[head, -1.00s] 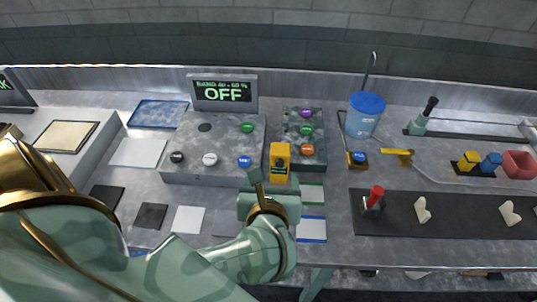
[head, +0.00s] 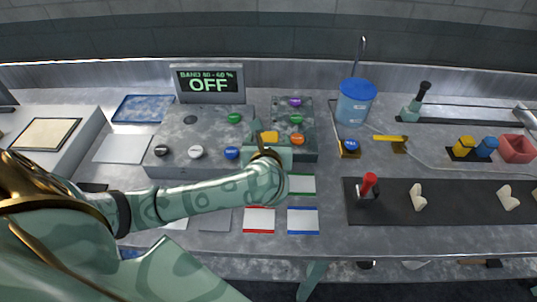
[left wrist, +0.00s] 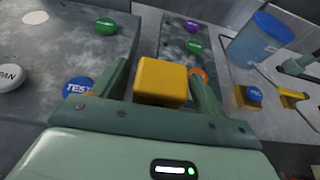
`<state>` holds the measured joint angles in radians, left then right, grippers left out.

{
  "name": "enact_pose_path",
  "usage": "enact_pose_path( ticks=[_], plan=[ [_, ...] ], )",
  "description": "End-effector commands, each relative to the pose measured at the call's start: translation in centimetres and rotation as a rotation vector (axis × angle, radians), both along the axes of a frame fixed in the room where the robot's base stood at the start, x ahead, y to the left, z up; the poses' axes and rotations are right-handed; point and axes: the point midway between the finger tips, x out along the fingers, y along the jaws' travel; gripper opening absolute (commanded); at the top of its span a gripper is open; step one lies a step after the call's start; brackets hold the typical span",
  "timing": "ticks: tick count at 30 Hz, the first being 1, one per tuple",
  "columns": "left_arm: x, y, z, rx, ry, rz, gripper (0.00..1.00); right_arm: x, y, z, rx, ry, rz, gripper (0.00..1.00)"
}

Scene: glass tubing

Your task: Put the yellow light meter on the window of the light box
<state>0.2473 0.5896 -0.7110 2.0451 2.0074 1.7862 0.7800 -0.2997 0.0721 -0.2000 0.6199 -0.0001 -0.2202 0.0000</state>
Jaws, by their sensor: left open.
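The yellow light meter (head: 270,137) stands at the right front of the grey light box (head: 208,140). Its lower part is hidden behind my left gripper (head: 266,137) in the head view. In the left wrist view the meter (left wrist: 160,81) shows as a yellow block between the two spread fingers of my left gripper (left wrist: 162,88), with a gap on its left side and a narrower one on its right. My right gripper is not in view.
A panel with purple, green and orange buttons (head: 295,118) is right of the light box. White, green and blue buttons line the box's top. A blue-lidded jar (head: 355,103) and a dark mat with a red-handled part (head: 368,185) are further right.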

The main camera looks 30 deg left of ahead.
Motion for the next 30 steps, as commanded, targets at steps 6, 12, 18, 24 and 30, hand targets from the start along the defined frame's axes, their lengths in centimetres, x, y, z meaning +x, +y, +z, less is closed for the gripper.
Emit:
enact_pose_path(
  ticks=[6, 12, 18, 24, 30],
  plan=[
    [0.0, 0.0, 0.1, 0.0, 0.0, 0.0, 0.56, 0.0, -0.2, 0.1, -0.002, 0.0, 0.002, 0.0],
    [0.0, 0.0, 0.1, -0.001, -0.002, -0.001, 0.16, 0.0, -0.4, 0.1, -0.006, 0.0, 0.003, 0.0],
    [0.0, 0.0, 0.1, -0.001, -0.001, -0.001, 0.16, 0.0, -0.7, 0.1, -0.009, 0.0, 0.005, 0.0],
    [0.0, -0.1, 1.6, -0.002, -0.004, 0.001, 0.16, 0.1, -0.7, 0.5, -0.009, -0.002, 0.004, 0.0],
    [-1.1, -0.9, 5.2, -0.006, -0.005, -0.001, 0.16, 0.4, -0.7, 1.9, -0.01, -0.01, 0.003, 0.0]
  ],
)
